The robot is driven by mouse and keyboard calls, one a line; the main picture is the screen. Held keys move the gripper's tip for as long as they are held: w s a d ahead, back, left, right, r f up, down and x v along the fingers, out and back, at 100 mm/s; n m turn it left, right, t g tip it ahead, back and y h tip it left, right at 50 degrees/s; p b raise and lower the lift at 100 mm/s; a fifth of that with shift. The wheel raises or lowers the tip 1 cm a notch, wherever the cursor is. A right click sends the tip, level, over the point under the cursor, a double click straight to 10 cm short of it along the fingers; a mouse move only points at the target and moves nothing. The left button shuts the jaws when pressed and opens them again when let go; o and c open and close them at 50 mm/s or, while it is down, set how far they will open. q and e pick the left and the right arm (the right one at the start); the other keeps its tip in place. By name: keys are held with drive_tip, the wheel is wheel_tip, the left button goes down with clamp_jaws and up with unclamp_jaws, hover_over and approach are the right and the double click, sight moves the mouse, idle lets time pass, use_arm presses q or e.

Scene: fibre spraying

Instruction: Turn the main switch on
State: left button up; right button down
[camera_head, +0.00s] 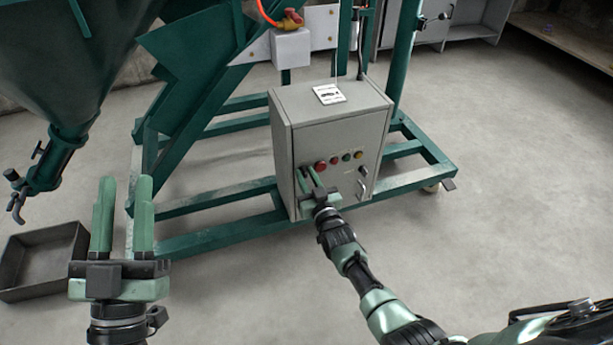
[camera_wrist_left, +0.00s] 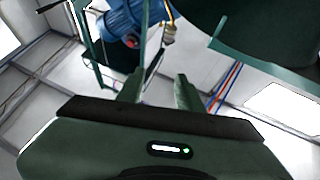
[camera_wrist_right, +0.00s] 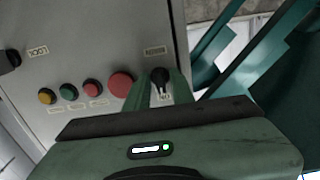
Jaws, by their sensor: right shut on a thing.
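The grey control box (camera_head: 338,140) stands on the green frame of the machine. The main switch, a black rotary knob (camera_wrist_right: 160,77), sits on its front panel at the end of the button row, beside a large red button (camera_wrist_right: 121,84). My right gripper (camera_head: 306,172) is at the panel, and its fingers (camera_wrist_right: 160,90) are shut on the switch, one on each side. In the head view the fingers hide the switch. My left gripper (camera_head: 124,190) is open and empty, pointing up at the left; its fingers are also apart in the left wrist view (camera_wrist_left: 158,90).
Red, green and yellow buttons (camera_head: 346,157) lie close to the right gripper. A green hopper (camera_head: 60,60) and a dark tray (camera_head: 40,262) are at the left. The floor in front is clear.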

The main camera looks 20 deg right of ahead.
sight(306, 175)
drive_tip(key=shift+f, duration=0.1)
drive_tip(key=c, duration=1.5)
unclamp_jaws()
